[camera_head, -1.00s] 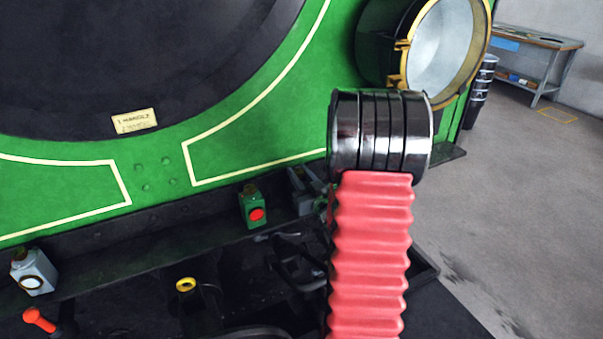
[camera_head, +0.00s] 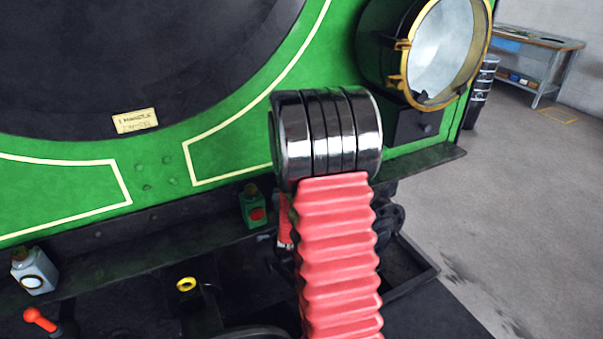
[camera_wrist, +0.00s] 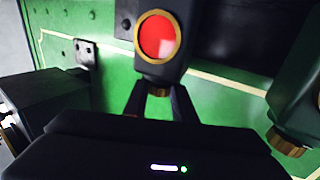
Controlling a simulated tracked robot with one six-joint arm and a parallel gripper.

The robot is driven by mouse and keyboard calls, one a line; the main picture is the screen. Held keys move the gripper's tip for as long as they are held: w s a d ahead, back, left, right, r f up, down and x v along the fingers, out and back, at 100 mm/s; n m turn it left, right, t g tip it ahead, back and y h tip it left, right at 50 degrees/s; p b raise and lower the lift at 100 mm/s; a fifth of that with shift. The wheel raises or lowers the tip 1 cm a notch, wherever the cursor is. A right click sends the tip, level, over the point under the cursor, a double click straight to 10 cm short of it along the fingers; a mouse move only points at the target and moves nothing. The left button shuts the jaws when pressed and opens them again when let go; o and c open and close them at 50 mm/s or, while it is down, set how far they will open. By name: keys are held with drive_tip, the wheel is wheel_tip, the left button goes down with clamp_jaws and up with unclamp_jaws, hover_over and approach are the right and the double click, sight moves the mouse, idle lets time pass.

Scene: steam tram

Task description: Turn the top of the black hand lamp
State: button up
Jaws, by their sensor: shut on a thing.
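The black hand lamp (camera_wrist: 162,50) is in the wrist view, upper middle, with a red round lens in a brass ring. In the head view my arm hides the gripper and the black lamp.
A green lamp (camera_head: 254,208) with a red lens stands close by on the ledge, and also shows at the right of the wrist view (camera_wrist: 300,90). A white lamp (camera_head: 34,272) is far left. A big brass-rimmed headlamp (camera_head: 432,55) is at the upper right.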

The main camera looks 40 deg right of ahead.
idle(0.6)
drive_tip(key=o, duration=1.1)
